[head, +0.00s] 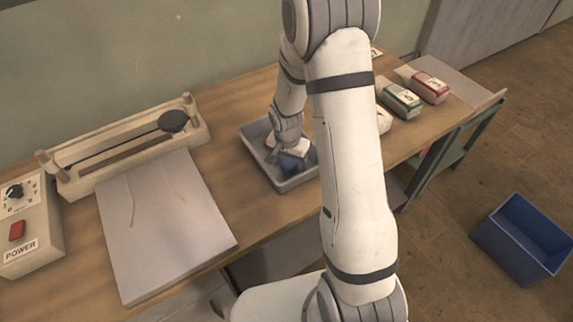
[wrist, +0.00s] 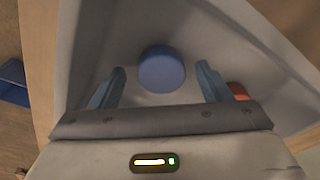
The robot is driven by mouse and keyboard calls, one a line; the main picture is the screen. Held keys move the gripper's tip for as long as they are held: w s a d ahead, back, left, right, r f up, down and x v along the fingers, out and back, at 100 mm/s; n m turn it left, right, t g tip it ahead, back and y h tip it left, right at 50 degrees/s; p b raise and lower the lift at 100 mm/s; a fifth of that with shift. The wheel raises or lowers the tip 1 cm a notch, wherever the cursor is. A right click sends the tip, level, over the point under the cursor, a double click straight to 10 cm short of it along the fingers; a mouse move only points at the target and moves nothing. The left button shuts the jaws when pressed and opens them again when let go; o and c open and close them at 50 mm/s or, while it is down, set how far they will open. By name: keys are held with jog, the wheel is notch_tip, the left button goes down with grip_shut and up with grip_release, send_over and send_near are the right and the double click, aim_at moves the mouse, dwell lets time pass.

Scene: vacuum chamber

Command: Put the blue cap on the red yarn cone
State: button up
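The blue cap (wrist: 162,68) lies on the floor of a grey tray (wrist: 215,28). In the wrist view it sits between and slightly beyond my fingertips, with a gap on both sides. In the head view a blue patch of it (head: 291,163) shows below my gripper (head: 286,156). My gripper (wrist: 160,69) is open and empty, reaching down into the tray. A small red thing (wrist: 238,90) is partly hidden behind my right finger in the wrist view; I cannot tell what it is. I see no clear red yarn cone; my arm covers part of the table.
A panel (head: 165,222), a wooden slide device (head: 130,145) and a power box (head: 24,225) stand left of the tray. Green (head: 401,99) and red (head: 430,87) packages lie at the right. A blue bin (head: 524,238) is on the floor. Tray walls surround my gripper closely.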

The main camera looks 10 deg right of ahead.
jog(key=c, duration=1)
